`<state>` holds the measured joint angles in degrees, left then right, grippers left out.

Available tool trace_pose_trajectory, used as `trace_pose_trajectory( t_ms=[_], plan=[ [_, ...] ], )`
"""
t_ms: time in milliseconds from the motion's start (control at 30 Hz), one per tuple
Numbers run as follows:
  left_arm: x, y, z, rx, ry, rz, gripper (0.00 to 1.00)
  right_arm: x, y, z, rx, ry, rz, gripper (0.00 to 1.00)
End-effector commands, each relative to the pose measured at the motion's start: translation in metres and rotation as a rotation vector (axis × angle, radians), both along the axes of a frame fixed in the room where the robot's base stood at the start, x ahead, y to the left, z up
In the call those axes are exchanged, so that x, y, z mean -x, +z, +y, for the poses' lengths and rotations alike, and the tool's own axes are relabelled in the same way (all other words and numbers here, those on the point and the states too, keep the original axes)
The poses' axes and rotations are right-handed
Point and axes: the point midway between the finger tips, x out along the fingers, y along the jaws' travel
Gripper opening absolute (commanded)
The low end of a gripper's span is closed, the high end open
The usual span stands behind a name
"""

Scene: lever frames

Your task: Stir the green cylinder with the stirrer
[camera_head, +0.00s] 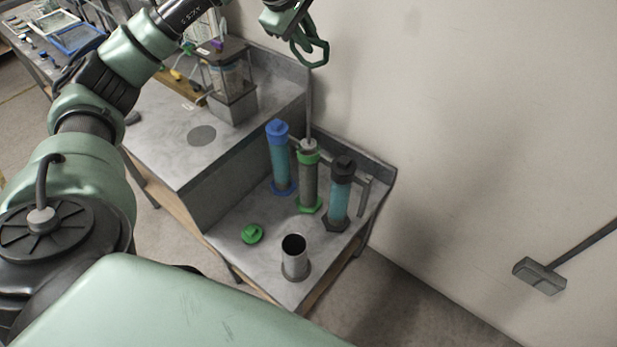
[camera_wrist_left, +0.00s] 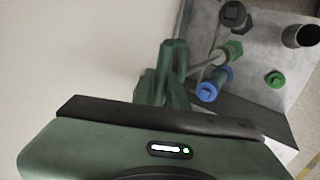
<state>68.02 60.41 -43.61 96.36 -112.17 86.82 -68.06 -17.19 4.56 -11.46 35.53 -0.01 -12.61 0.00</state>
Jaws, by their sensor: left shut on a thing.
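The green cylinder (camera_head: 308,182) stands upright between a blue one and a black one, with green rings at its top and foot. It also shows in the wrist view (camera_wrist_left: 233,48). The stirrer (camera_head: 309,105) is a thin grey rod standing nearly upright above it, with a pale disc at the cylinder's mouth. I cannot tell how far its lower end is inside. My left gripper (camera_head: 311,52) is shut on the rod's upper end, well above the cylinder. The rod (camera_wrist_left: 204,67) runs from the fingers (camera_wrist_left: 166,80) to the cylinder in the wrist view. My right gripper is not in view.
The blue cylinder (camera_head: 280,158) and black-capped cylinder (camera_head: 341,190) stand close on either side. A loose green cap (camera_head: 252,233) and an open metal cup (camera_head: 295,262) are in front. A raised block (camera_head: 160,140) carries a glass-sided device (camera_head: 232,85). The wall is close behind.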

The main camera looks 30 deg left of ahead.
Motion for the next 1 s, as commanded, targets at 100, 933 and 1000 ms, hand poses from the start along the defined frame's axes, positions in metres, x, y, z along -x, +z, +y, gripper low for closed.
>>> trace_pose_trajectory(
  t_ms=[100, 933, 1000],
  plan=[
    [0.000, 0.001, 0.000, 0.000, 0.000, -0.001, 0.00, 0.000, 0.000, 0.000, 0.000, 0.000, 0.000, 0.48],
    [0.000, 0.020, 0.000, 0.000, 0.000, -0.001, 0.00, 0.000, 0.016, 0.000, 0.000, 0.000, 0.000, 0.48],
    [0.000, 0.020, 0.000, 0.000, 0.000, -0.001, 0.00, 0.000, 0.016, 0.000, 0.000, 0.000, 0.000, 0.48]
  ],
)
